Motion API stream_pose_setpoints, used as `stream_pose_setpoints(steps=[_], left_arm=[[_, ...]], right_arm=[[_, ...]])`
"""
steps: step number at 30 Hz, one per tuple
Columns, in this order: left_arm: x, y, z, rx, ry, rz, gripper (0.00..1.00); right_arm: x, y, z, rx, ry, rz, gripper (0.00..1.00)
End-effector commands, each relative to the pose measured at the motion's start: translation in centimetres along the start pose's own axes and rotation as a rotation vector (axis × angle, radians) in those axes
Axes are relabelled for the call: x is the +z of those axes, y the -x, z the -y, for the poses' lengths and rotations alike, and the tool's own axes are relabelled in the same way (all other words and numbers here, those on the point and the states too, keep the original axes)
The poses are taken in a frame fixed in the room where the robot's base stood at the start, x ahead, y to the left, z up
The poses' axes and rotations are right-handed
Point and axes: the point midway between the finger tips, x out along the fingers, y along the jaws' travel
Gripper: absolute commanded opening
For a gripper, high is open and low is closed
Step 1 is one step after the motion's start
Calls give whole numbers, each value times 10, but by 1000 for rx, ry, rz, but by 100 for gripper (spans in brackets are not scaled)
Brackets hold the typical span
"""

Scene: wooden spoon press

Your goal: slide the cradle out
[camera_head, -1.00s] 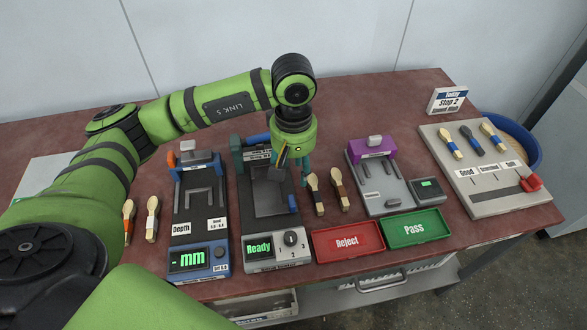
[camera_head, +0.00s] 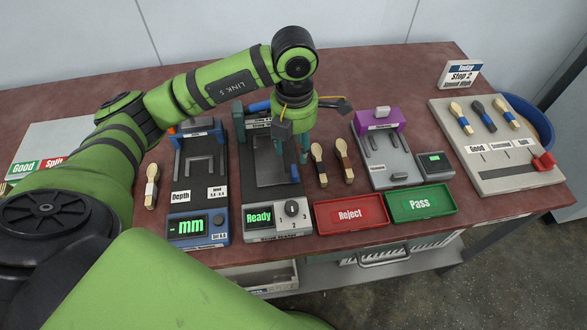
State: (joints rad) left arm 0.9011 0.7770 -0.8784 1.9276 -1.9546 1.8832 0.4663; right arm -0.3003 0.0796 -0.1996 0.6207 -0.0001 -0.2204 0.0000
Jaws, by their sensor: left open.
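The press (camera_head: 270,222) with the green "Ready" display and a dial stands at the middle front of the table. Its dark bed plate, perhaps the cradle (camera_head: 275,172), lies between teal posts; I cannot tell where the cradle's edges are. My left gripper (camera_head: 313,118) is above the press's back right part. Its fingers are spread wide, one over the bed and one out to the right, with nothing between them. The gripper and its wrist hide part of the press's back. My right gripper is not in view.
A depth gauge (camera_head: 200,229) stands left of the press. Red Reject (camera_head: 350,231) and green Pass (camera_head: 422,217) trays lie at the front. A sample board (camera_head: 480,180) is at right.

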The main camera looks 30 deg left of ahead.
Motion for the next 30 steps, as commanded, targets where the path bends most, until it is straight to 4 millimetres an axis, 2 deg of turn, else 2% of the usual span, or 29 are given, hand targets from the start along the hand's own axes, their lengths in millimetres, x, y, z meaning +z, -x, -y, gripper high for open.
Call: stream_pose_setpoints(steps=[1, 6, 12, 19, 30], left_arm=[[-1, -5, 0, -1, 138, -1, 49], [-4, -12, -3, 1, 616, -1, 49], [-7, -16, -6, 2, 992, -1, 49], [-8, -23, -6, 3, 1110, -3, 49], [-8, -76, -6, 3, 1107, -5, 49]], right_arm=[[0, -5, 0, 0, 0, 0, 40], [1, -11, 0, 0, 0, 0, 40], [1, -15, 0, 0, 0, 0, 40], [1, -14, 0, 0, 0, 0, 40], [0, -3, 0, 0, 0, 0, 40]])
